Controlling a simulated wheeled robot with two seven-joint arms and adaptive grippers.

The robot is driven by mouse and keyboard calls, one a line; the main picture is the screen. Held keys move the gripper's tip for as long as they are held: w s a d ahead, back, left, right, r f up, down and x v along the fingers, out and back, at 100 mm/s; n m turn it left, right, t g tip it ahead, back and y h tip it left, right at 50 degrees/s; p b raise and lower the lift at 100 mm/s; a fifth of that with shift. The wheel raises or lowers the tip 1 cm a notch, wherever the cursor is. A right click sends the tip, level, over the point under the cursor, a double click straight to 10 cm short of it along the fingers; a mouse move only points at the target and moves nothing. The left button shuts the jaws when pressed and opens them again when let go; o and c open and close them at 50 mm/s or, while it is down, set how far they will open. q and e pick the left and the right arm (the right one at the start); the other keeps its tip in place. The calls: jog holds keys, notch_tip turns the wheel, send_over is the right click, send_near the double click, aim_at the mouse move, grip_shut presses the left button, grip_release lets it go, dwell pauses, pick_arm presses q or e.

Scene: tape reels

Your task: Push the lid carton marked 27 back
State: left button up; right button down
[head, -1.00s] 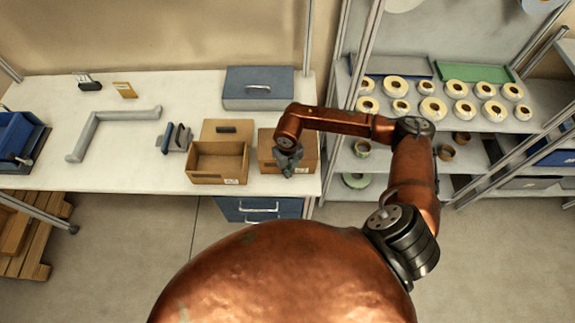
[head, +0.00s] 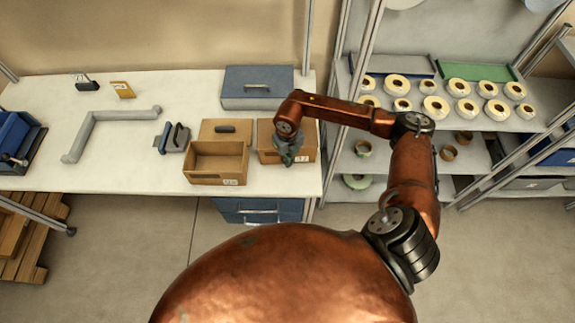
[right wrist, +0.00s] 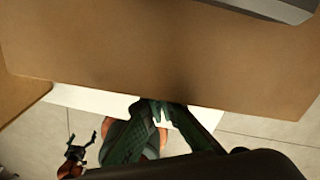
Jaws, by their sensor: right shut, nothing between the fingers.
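A closed brown carton (head: 269,142) with a white label stands on the white table, right of an open carton. Its label is too small to read for certain. My right gripper (head: 289,159) is shut and empty at its front face and hides part of it. In the right wrist view the shut fingertips (right wrist: 155,104) meet the edge of the carton's brown face (right wrist: 170,55); contact looks likely. My left gripper (right wrist: 82,146) seems to show small at the lower left there, prongs apart; it is outside the head view.
The open brown carton (head: 203,178) stands close on the left, with a brown lid (head: 213,129) behind it. A blue-grey box (head: 240,90) stands behind the closed carton. A shelf with tape reels (head: 458,88) is on the right. Drawers (head: 265,207) hang under the table.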

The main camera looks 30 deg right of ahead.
jog(key=shift+w+d+b, duration=0.65)
jog(key=shift+w, duration=0.4)
jog(key=shift+w+d+b, duration=0.6)
jog(key=shift+w, duration=0.45)
jog(key=shift+w+d+b, duration=0.65)
jog(key=shift+w, duration=0.4)
jog(key=shift+s+a+r+p, duration=0.1)
jog(key=shift+s+a+p, duration=0.2)
jog(key=shift+s+p, duration=0.2)
jog(key=shift+s+a+p, duration=0.3)
jog(key=shift+s+a, duration=0.1)
jog(key=shift+s, duration=0.25)
jog(key=shift+s+a+p, duration=0.3)
jog(key=shift+s+a, duration=0.05)
jog(key=shift+s, duration=0.3)
jog(key=shift+r+p, duration=2.8)
jog(key=shift+r, duration=2.15)
jog(key=shift+f, duration=0.1)
